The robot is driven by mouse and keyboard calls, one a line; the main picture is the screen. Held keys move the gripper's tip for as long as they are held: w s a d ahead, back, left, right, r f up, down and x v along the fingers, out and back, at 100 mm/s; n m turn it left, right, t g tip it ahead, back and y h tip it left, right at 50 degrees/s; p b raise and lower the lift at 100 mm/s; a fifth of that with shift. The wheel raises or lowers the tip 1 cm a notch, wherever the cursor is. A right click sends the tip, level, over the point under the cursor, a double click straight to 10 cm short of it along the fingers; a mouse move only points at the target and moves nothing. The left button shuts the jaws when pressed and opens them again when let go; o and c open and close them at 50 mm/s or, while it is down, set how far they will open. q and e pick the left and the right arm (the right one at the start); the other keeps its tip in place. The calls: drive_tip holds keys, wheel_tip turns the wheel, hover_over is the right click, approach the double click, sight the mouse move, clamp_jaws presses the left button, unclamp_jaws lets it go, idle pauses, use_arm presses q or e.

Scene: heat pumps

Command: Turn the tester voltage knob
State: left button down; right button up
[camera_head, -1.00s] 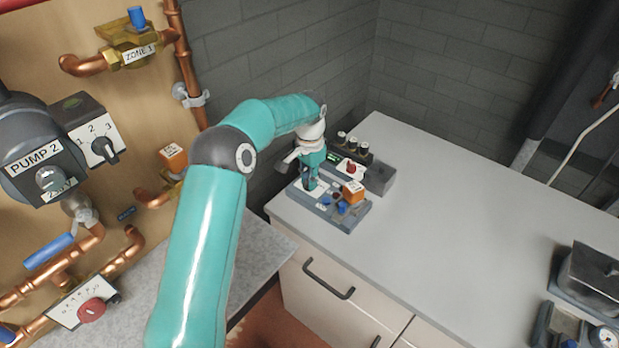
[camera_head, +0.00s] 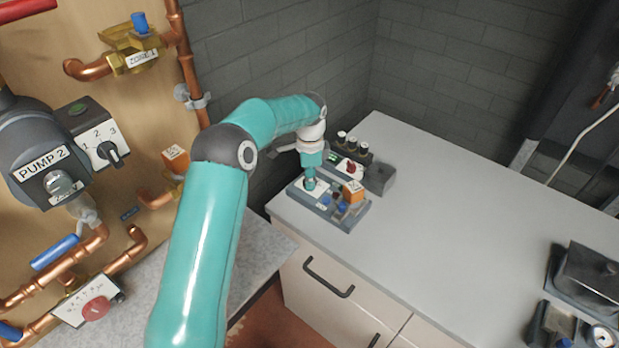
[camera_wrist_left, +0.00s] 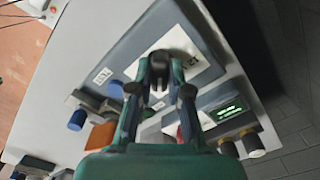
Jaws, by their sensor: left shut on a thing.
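The tester (camera_head: 325,212) is a grey-blue unit at the near left corner of the grey worktop, with a white plate (camera_wrist_left: 196,68) on its top. A dark knob (camera_wrist_left: 158,84) stands on that plate, partly hidden by the fingers. My left gripper (camera_head: 310,183) points down onto the plate. In the wrist view its two fingers (camera_wrist_left: 160,76) are closed around the knob from both sides. The knob's pointer mark is not readable. My right gripper is in neither view.
An orange block (camera_head: 353,190) and blue caps sit beside the plate. A unit with a green display (camera_wrist_left: 226,112), a red knob (camera_head: 350,167) and black knobs stands just behind. The worktop (camera_head: 450,215) to the right is clear; dark equipment (camera_head: 592,275) stands at far right.

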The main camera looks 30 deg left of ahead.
use_arm(q)
drive_tip(key=shift+w, duration=0.1)
idle(0.3)
drive_tip(key=c, duration=1.1)
unclamp_jaws()
wheel_tip(320, 180, up, 12)
